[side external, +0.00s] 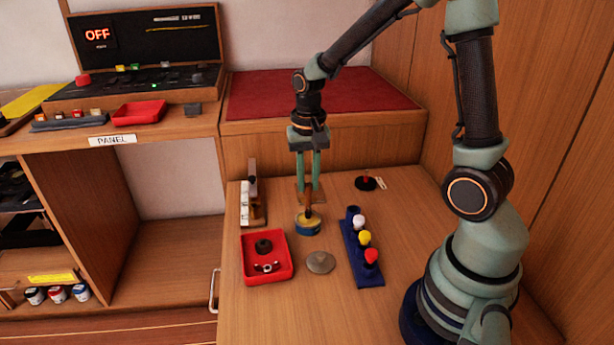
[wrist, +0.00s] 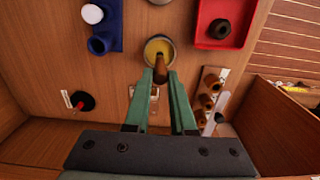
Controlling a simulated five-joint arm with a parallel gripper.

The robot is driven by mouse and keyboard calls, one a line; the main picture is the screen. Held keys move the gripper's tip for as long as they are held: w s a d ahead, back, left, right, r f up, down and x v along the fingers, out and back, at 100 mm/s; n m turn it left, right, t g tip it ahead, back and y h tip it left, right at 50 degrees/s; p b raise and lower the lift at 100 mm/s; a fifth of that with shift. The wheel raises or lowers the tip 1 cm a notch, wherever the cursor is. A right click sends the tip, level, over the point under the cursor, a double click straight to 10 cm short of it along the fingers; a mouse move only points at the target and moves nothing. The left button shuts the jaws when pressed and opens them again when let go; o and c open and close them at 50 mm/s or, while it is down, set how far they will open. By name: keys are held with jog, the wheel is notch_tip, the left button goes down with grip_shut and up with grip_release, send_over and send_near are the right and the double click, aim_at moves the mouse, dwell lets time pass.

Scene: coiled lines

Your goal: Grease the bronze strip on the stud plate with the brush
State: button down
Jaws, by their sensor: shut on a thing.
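My gripper (side external: 309,188) has two green fingers pointing down, shut on the brown handle of the brush (side external: 308,200). The brush also shows in the wrist view (wrist: 160,68), with its lower end at the round tin of yellow grease (side external: 307,223); I cannot tell how deep it reaches. The tin appears at the top centre of the wrist view (wrist: 159,46). A pale plate with several bronze-brown round pieces (wrist: 210,88) lies right of the fingers there. A small plate (wrist: 140,101) is partly hidden behind the fingers. I cannot tell which plate is the stud plate; no bronze strip is clear.
A red tray (side external: 267,281) holds a dark ring and small parts. A grey disc (side external: 320,262) lies beside it. A blue rack (side external: 363,268) holds white, yellow and red knobs. A black round piece with a red top (side external: 366,183) lies farther back. Bare wood surrounds them.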

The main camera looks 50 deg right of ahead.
jog(key=shift+f, duration=0.55)
dwell(1.3)
jog(key=shift+r, duration=3.55)
jog(key=s+a+n, duration=0.2)
jog(key=a+n, duration=0.5)
jog(key=n, duration=0.2)
jog(key=w+d+f, duration=0.3)
jog(key=d+f, duration=0.1)
jog(key=d, duration=0.4)
jog(key=w+d+f+m, duration=0.1)
jog(key=w+d+f, duration=0.2)
jog(key=d, duration=0.6)
jog(key=shift+w+f, duration=0.3)
jog(key=shift+f, duration=0.15)
jog(key=shift+d+f, duration=0.1)
jog(key=shift+f, duration=0.5)
